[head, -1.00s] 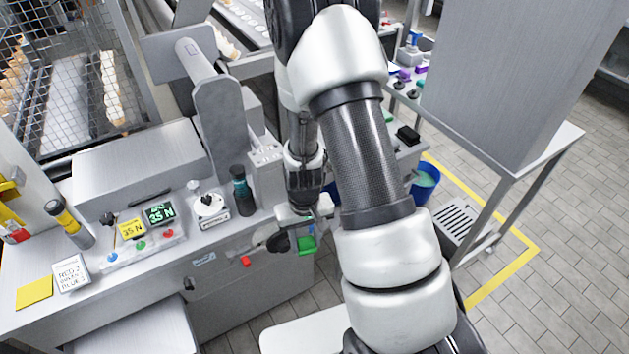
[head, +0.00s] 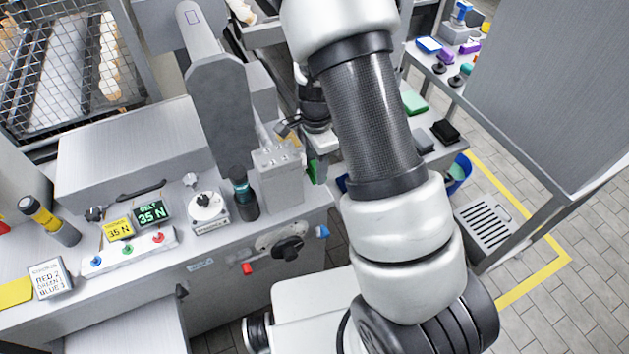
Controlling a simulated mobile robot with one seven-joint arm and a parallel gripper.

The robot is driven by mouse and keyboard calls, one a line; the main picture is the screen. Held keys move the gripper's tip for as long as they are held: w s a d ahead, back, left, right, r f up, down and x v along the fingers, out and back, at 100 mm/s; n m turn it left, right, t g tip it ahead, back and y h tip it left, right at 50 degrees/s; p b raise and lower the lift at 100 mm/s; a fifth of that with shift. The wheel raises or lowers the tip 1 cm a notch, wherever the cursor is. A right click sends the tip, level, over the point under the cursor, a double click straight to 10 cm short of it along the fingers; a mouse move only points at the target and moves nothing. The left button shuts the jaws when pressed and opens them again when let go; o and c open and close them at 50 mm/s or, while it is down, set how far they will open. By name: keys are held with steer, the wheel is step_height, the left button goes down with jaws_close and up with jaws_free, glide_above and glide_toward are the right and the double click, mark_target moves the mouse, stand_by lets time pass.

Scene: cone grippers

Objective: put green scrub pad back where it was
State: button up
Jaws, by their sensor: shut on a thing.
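My gripper (head: 314,160) is near the middle of the head view, beyond the grey machine's right end and partly hidden by my arm. It is shut on a green scrub pad (head: 313,173), of which only a small green part shows. Another flat green pad-like piece (head: 413,103) lies on the bench to the right of my arm.
A black block (head: 445,132) lies on the bench, with a blue bucket (head: 459,172) below it. The machine top carries a bottle (head: 244,198), a white dial (head: 207,206) and a button strip (head: 130,250). A grey panel (head: 545,90) stands at right.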

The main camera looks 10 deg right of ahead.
mark_target(316, 191)
steer(key=shift+f, duration=3.35)
steer(key=shift+f+b, duration=0.1)
steer(key=shift+b, duration=0.2)
steer(key=shift+f, duration=0.15)
steer(key=o, duration=0.9)
steer(key=shift+o, duration=0.2)
steer(key=shift+r, duration=0.2)
